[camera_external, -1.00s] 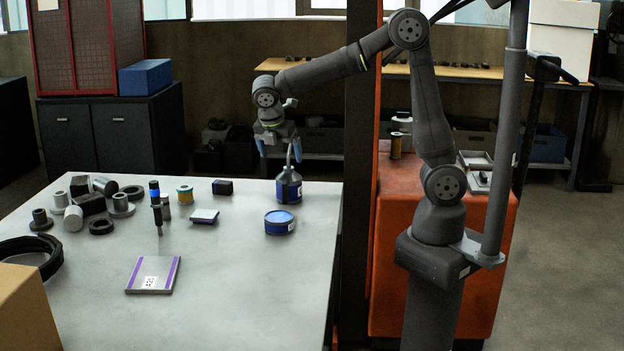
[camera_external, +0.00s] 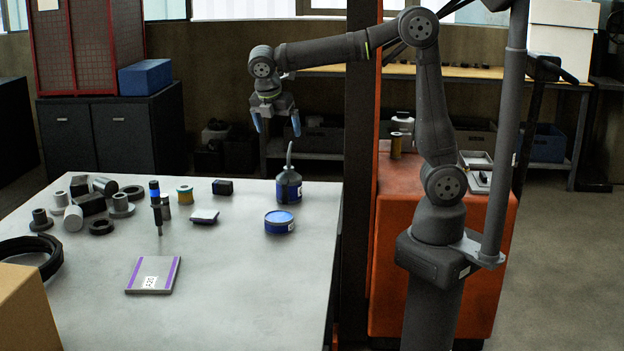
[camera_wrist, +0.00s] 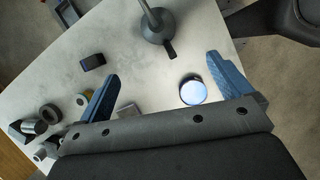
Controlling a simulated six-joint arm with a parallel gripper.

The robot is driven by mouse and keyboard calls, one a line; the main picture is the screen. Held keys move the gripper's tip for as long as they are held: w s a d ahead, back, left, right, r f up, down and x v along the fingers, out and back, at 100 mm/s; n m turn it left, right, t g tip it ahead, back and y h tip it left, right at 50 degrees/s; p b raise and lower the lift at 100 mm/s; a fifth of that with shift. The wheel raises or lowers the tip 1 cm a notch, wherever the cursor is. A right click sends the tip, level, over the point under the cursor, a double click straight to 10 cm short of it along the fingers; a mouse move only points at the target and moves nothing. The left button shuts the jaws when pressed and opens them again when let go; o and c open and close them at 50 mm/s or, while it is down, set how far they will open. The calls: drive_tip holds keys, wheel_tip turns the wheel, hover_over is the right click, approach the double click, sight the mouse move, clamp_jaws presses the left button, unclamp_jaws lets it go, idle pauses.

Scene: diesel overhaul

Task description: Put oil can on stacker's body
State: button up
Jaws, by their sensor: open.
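The oil can (camera_external: 289,188) is a dark blue can with a thin grey spout. It stands upright near the far right corner of the grey table. My gripper (camera_external: 277,124) is open and empty, above the spout and apart from it. In the wrist view, the oil can (camera_wrist: 158,28) is at the top, beyond the fingertips and roughly between them sideways. The stacker's body (camera_external: 440,225) is the orange block right of the table, with its mast on the left side.
A round blue tin (camera_external: 279,222) stands in front of the oil can.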

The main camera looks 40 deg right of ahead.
drive_tip(key=d+f+m+g+y, duration=0.25)
drive_tip(key=d+m, duration=0.35)
drive_tip(key=m, duration=0.3)
drive_tip(key=d+f+m+g+y, duration=0.2)
drive_tip(key=d+m+g+y, duration=0.3)
drive_tip(key=m, duration=0.4)
drive_tip(key=w+d+r+m+t+y, duration=0.25)
drive_tip(key=d+m+y, duration=0.3)
drive_tip(key=m, duration=0.65)
drive_tip(key=w+d+r+m+t+y, duration=0.25)
drive_tip(key=d+m+y, duration=0.35)
drive_tip(key=m, duration=0.6)
drive_tip(key=h, duration=0.2)
approach(288, 180)
drive_tip(key=shift+t, duration=0.25)
drive_tip(key=w+a+f, duration=0.1)
drive_tip(key=a+f, duration=0.1)
drive_tip(key=w+a+f, duration=0.1)
drive_tip(key=a+f, duration=0.1)
drive_tip(key=w+a+f, duration=0.1)
drive_tip(key=a+f, duration=0.1)
drive_tip(key=shift+w+a, duration=0.15)
drive_tip(key=shift+w, duration=0.1)
